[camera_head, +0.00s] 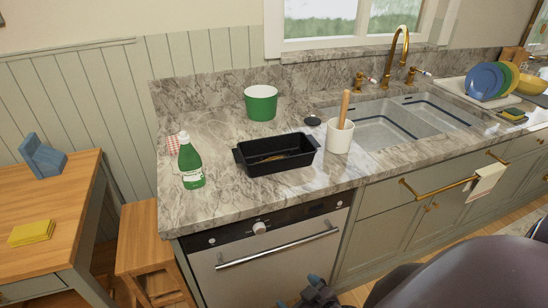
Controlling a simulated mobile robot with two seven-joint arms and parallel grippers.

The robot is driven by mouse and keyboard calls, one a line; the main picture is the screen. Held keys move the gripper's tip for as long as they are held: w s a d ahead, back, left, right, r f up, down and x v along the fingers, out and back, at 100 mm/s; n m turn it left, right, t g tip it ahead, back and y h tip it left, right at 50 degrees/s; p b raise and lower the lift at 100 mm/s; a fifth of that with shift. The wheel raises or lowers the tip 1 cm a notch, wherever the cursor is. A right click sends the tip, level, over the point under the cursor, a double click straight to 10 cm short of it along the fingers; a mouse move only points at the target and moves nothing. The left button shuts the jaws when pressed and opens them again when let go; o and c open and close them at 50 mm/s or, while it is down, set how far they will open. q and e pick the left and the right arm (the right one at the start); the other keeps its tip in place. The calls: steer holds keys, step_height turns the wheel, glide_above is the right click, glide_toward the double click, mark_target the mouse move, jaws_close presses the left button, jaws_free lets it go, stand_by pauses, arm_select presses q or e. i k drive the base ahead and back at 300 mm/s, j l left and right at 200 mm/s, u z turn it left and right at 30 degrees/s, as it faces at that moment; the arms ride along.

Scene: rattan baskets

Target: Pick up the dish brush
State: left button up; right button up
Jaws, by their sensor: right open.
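A wooden handle (344,106), which looks like that of the dish brush, sticks up out of a white cup (339,138) on the marble counter, just left of the sink. It leans slightly to the right. Its lower end is hidden inside the cup. My right gripper (316,291) is at the bottom edge of the head view, in front of the dishwasher. It is low, well apart from the cup, open and empty. My left gripper is not in view.
A black baking dish (277,165) with something brownish inside sits left of the cup. A green bottle (190,164) and a green pot (261,104) stand further left. The double sink (383,125), with a brass faucet (397,50), lies to the right. The dishwasher handle (278,248) projects below the counter.

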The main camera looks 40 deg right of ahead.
mark_target(346, 95)
steer(key=z, duration=1.6)
steer(key=i+l, duration=0.3)
steer(key=l, duration=0.15)
steer(key=i+l, duration=0.3)
steer(key=l, duration=0.15)
steer(key=j+u, duration=0.05)
